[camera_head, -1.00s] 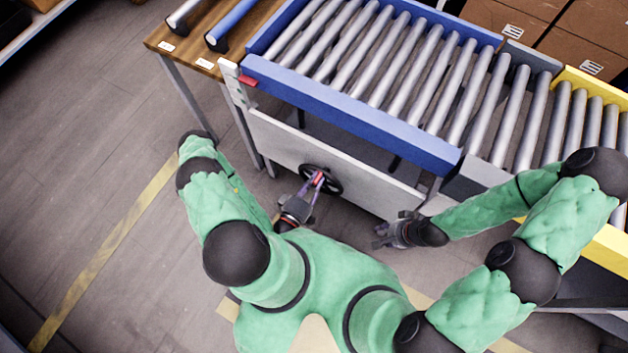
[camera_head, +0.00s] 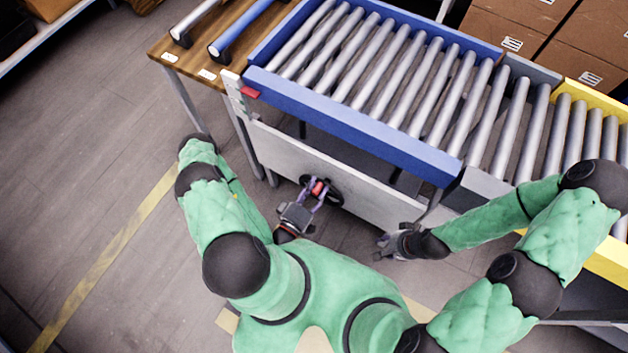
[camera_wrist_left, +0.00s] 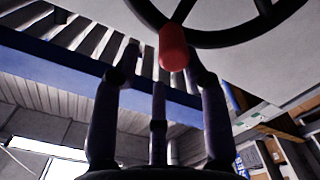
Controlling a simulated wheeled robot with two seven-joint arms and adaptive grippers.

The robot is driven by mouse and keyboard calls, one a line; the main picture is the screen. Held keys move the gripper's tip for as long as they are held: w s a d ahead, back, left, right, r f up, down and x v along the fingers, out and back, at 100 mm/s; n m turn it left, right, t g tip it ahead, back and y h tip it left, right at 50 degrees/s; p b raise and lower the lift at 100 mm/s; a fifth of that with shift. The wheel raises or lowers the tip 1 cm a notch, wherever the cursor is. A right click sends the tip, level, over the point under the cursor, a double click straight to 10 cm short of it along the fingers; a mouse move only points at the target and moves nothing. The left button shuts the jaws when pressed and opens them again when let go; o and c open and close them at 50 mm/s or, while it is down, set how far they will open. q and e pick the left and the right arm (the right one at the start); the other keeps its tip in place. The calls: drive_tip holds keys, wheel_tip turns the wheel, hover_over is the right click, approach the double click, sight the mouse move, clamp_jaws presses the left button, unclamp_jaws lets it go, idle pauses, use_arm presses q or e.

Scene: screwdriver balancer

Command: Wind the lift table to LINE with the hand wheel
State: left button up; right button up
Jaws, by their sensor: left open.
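The lift table has a blue frame (camera_head: 352,126) and a bed of steel rollers. Its black hand wheel (camera_head: 336,196) is on the pale front panel. The wheel's red handle (camera_head: 318,187) also shows in the left wrist view (camera_wrist_left: 173,47), where it lies between my fingertips. My left gripper (camera_head: 312,192) is open around the handle, with gaps visible beside it; contact cannot be told. A red pointer (camera_head: 250,93) sits at the pale upright plate (camera_head: 233,90) at the table's left corner. The LINE mark cannot be read. My right gripper (camera_head: 382,246) seems open and empty, in front of the panel.
A yellow-framed roller conveyor (camera_head: 606,262) stands to the right, past a grey section. A wooden bench (camera_head: 180,48) with rollers adjoins the left. Cardboard boxes (camera_head: 520,50) are behind. Floor at left is clear, with a yellow stripe (camera_head: 110,255).

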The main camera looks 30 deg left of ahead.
use_arm(q)
drive_tip(key=shift+r, duration=3.6)
drive_tip(key=shift+r, duration=0.1)
